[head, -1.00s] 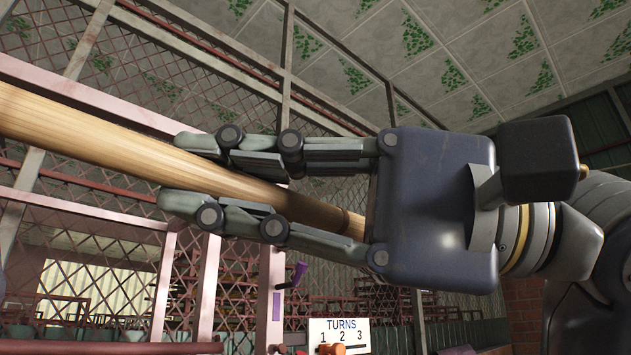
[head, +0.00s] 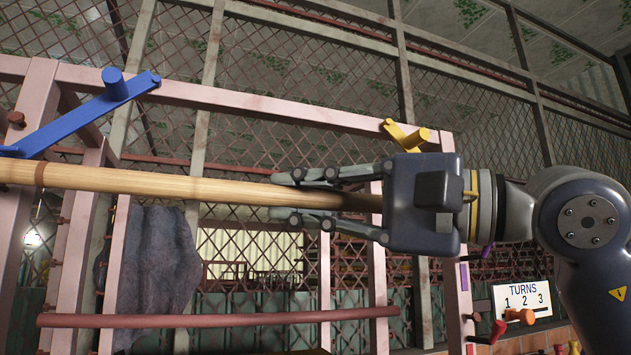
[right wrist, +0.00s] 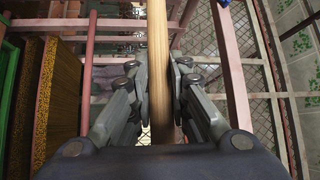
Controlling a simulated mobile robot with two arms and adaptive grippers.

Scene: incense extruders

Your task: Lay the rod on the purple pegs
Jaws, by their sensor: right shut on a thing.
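A long pale wooden rod (head: 180,185) runs nearly level across the head view, from the left edge to my right gripper. My right gripper (head: 275,197) is shut on it near its right end. In the right wrist view the rod (right wrist: 159,60) stands between the fingers (right wrist: 160,70) and runs away from the palm. I see no second purple peg; the rod's far left end is out of view. My left gripper is not in view.
A pink frame (head: 250,105) carries a blue bracket with a peg (head: 85,115) and a yellow peg (head: 408,137), both above the rod. A red bar (head: 220,319) crosses below. A grey cloth (head: 150,260) hangs at left. A TURNS sign (head: 522,299) stands at lower right.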

